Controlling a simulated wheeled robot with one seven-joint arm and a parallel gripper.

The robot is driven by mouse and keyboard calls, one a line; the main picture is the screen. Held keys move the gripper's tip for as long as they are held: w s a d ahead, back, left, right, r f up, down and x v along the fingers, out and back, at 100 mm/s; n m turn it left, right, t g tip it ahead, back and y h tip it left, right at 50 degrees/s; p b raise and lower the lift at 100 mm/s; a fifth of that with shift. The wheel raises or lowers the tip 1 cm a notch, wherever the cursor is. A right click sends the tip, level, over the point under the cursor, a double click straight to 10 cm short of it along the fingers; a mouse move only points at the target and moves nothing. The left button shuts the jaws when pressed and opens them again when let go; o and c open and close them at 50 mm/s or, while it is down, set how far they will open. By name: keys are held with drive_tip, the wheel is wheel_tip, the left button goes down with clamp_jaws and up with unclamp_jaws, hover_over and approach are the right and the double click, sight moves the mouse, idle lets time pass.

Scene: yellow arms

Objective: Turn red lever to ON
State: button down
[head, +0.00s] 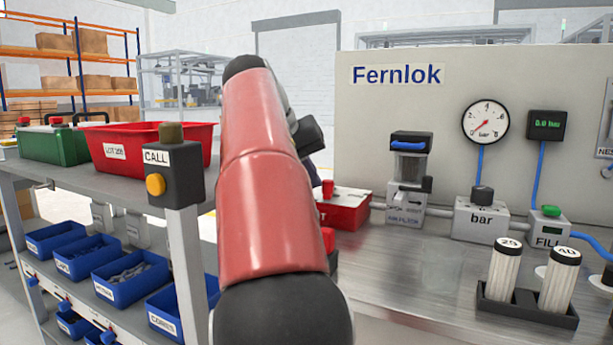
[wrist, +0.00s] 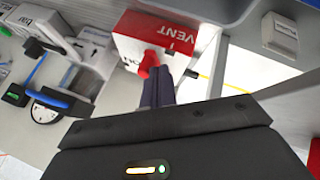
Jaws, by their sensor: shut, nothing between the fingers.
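The red box marked VENT (wrist: 180,25) is in the upper middle of the wrist view, with its lettering turned. The red lever (wrist: 148,62) stands out from its lower side, beside the white label. My gripper (wrist: 160,80) is shut and empty, its dark fingers close beside the lever; I cannot tell whether they touch it. In the head view, the red box (head: 347,212) stands on the bench behind my red arm, with a red knob (head: 327,187) at its top left.
A grey air filter (head: 404,190), the bar regulator (head: 482,215), a pressure gauge (head: 486,122) and a black rack with two cylinders (head: 525,305) stand right of the box. At left, a shelf holds a red bin (head: 150,145) and a CALL button post (head: 172,172).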

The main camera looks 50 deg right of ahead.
drive_tip(key=s+n+t, duration=0.1)
drive_tip(key=s+d+n+t, duration=0.1)
drive_tip(key=n, duration=0.1)
drive_tip(key=shift+s+r, duration=0.1)
drive_tip(key=shift+s, duration=0.3)
drive_tip(key=s+n+t+p, duration=0.1)
drive_tip(key=d+n+p, duration=0.1)
drive_tip(key=shift+s+d+n+t+y, duration=0.2)
drive_tip(key=shift+s+n+t+y, duration=0.1)
drive_tip(key=shift+s+n+t, duration=0.1)
drive_tip(key=shift+s+d+n, duration=0.15)
drive_tip(key=shift+d+n, duration=0.1)
drive_tip(key=shift+n, duration=0.05)
drive_tip(key=shift+s+d+p, duration=0.65)
drive_tip(key=shift+d+p, duration=0.35)
drive_tip(key=shift+s+d+p, duration=0.2)
drive_tip(key=shift+d+p, duration=0.15)
drive_tip(key=shift+d, duration=0.15)
